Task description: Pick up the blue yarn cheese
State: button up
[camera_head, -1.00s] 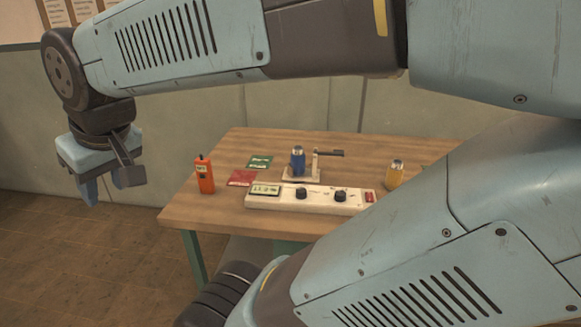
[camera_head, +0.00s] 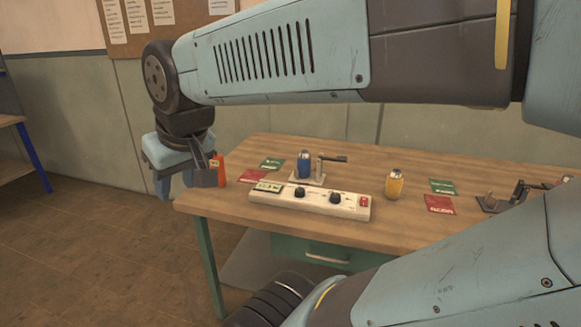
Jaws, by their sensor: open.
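A blue yarn cheese (camera_head: 304,167) stands upright on a small pale stand with a dark lever arm (camera_head: 332,158) beside it, on the wooden table behind a white control box. My gripper (camera_head: 175,182) hangs fingers down at the table's left end, well left of the blue cheese. It is open and appears empty. It partly hides an orange handheld device (camera_head: 218,171).
The wooden table (camera_head: 250,209) bears a white control box (camera_head: 327,204) with knobs, a yellow cheese (camera_head: 395,185), red cards (camera_head: 439,204), green cards (camera_head: 443,187) and a second lever stand (camera_head: 503,197) at right. My arm crosses above the table and covers its right front.

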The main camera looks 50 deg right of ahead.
aim_at(304, 160)
jog(key=z, duration=0.95)
jog(key=i, duration=1)
